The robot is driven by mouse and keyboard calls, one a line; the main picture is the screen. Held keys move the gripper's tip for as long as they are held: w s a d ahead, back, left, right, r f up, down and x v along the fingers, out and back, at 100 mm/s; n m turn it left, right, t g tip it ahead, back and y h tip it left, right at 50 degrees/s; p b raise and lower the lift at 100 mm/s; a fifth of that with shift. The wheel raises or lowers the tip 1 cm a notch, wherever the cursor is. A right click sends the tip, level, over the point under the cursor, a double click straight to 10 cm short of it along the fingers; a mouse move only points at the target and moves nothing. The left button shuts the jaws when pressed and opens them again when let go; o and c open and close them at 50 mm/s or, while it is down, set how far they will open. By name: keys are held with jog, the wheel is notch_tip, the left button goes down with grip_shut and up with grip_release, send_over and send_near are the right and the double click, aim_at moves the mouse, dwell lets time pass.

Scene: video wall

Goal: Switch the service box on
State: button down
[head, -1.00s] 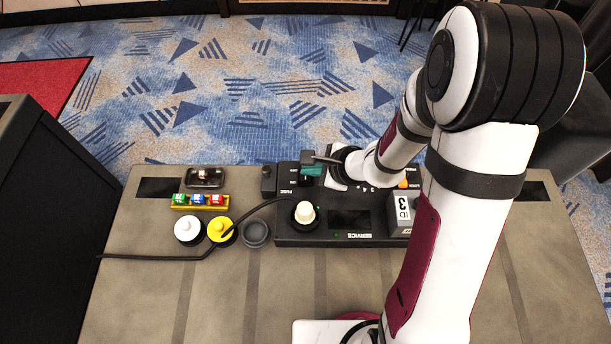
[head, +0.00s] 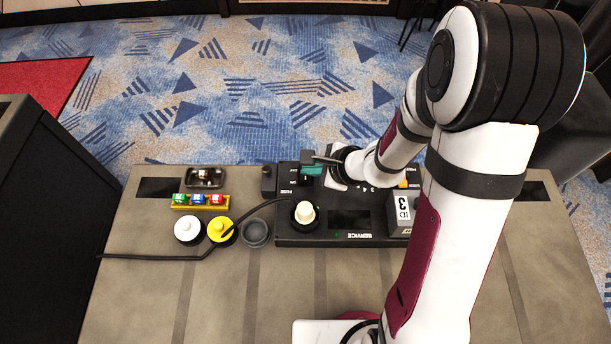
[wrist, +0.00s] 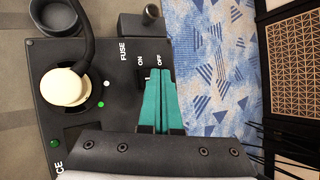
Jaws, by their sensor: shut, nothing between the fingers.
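The black service box (head: 285,226) lies on the table, with its SERVICE label near its front edge in the head view. In the wrist view the box (wrist: 118,120) shows ON and OFF labels beside a small dark rocker switch (wrist: 147,76). My gripper (wrist: 160,76) has teal fingers, shut together and empty, with tips right at this switch, partly covering it. I cannot tell whether they touch it, or which way it is set. My gripper (head: 311,170) is over the box's far left part in the head view. Small green lights glow on the box.
A cream plug (head: 304,212) with a black cable sits on the box. Left of it stand an empty dark socket (head: 255,233), a yellow plug (head: 221,229), a white plug (head: 187,229) and a yellow rack of colored fuses (head: 200,201). A grey ID 3 block (head: 402,211) stands right.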

dwell(0.4)
jog(key=shift+f, duration=0.4)
jog(key=shift+s+f, duration=0.1)
jog(key=shift+f, duration=0.25)
dwell(0.4)
jog(key=shift+r, duration=0.8)
jog(key=shift+w+r, duration=0.25)
jog(key=shift+r, duration=1)
jog(key=shift+w+r, duration=0.25)
jog(key=shift+r, duration=0.95)
jog(key=shift+r, duration=0.1)
